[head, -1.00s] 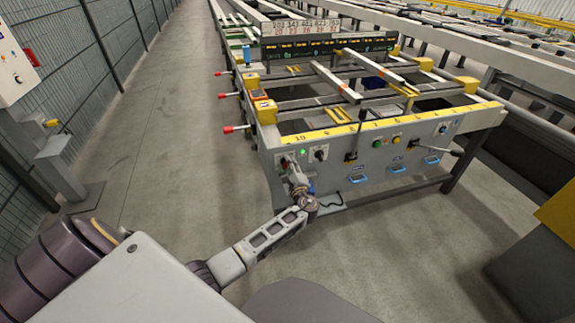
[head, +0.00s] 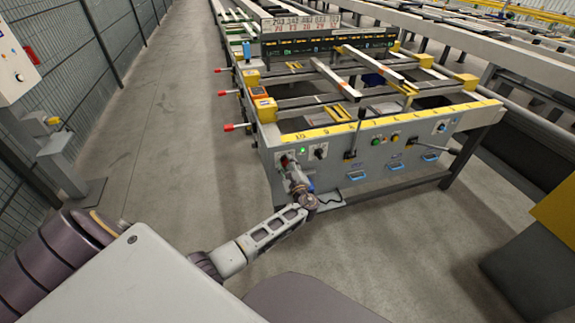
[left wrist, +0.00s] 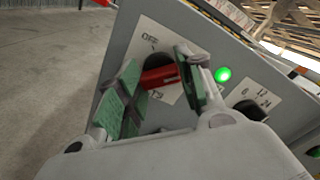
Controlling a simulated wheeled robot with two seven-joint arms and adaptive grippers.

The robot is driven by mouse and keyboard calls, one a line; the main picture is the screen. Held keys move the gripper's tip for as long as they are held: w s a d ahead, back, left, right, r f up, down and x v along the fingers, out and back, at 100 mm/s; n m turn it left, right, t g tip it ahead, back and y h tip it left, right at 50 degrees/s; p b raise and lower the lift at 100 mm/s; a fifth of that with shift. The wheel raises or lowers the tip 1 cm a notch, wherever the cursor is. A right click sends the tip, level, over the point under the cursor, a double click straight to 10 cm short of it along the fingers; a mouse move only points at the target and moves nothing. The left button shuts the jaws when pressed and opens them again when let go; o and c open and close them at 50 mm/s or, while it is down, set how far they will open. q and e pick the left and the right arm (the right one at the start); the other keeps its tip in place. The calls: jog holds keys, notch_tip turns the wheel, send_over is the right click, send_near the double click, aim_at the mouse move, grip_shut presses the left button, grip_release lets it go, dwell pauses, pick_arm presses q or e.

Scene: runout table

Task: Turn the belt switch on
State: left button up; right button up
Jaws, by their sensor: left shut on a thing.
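The belt switch has a red handle (left wrist: 158,77) on a black round base, on a white plate (left wrist: 152,36) of the grey front panel. The word OFF shows at the plate's upper edge; a second label lower down is partly hidden. My left gripper (left wrist: 160,85) has its green-padded fingers on either side of the red handle, shut on it. In the head view my left gripper (head: 293,172) reaches the panel's left end and covers most of the switch. My right gripper is not in view.
A lit green lamp (left wrist: 222,74) sits right of the switch, with a black selector knob (left wrist: 250,108) beyond it. Red-tipped levers (head: 229,127) stick out from the table's left side. A control box (head: 14,70) stands by the fence. The floor aisle at left is clear.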

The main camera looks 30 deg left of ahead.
pick_arm(q)
jog(key=shift+d+f, duration=0.1)
jog(key=shift+f, duration=0.05)
jog(key=o, duration=0.8)
jog(key=shift+o, duration=1)
jog(key=v, duration=1.2)
